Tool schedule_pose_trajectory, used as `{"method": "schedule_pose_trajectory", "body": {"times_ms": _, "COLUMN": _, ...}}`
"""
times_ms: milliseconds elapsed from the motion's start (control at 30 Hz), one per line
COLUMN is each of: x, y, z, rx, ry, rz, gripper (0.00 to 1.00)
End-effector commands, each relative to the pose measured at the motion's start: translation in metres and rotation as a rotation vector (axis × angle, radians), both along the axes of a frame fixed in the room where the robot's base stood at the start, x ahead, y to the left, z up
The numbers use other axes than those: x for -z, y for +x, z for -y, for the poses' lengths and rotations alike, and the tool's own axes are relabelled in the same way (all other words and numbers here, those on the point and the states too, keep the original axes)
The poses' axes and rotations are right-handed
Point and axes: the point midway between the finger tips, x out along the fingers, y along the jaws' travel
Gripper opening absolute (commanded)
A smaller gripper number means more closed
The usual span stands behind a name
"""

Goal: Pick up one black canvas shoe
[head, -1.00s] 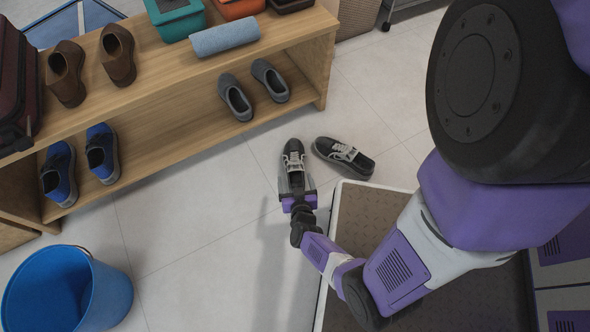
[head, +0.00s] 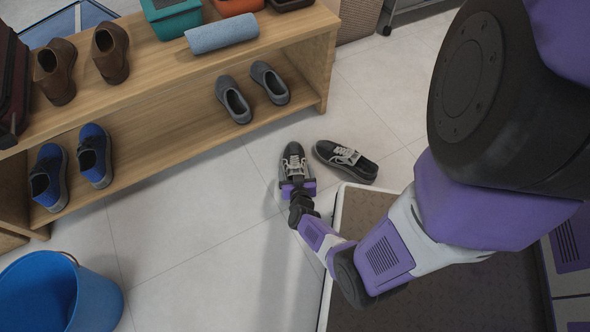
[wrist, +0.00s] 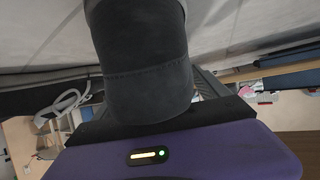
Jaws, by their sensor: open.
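Two black canvas shoes with grey laces and pale sole edges lie on the tiled floor. The left shoe (head: 294,158) points away from me, and my gripper (head: 297,180) is at its heel end. The right shoe (head: 345,160) lies apart to the right, turned sideways. In the wrist view, the dark heel of the left shoe (wrist: 140,65) fills the middle, right up against the purple gripper body. My gripper is open. Its fingertips are mostly hidden by the shoe and the gripper body, so contact cannot be told.
A wooden shelf (head: 185,112) stands at the left, holding blue shoes (head: 95,157), grey shoes (head: 234,100) and brown shoes (head: 110,52). A blue bucket (head: 60,292) stands at the lower left. The floor between bucket and gripper is clear.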

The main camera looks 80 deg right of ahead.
Motion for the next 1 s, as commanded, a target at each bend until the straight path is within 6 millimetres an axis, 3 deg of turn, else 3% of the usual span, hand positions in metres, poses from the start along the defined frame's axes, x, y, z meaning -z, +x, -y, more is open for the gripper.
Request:
{"method": "schedule_pose_trajectory", "body": {"times_ms": 67, "x": 0.000, "y": 0.000, "z": 0.000, "rx": 0.000, "ry": 0.000, "rz": 0.000, "gripper": 0.84}}
{"method": "schedule_pose_trajectory", "body": {"times_ms": 500, "x": -0.001, "y": 0.000, "z": 0.000, "rx": 0.000, "ry": -0.002, "rz": 0.000, "gripper": 0.01}}
{"method": "schedule_pose_trajectory", "body": {"times_ms": 767, "x": -0.002, "y": 0.000, "z": 0.000, "rx": 0.000, "ry": -0.001, "rz": 0.000, "gripper": 0.01}}
{"method": "schedule_pose_trajectory", "body": {"times_ms": 1000, "x": -0.018, "y": 0.000, "z": 0.000, "rx": 0.000, "ry": -0.002, "rz": 0.001, "gripper": 0.01}}
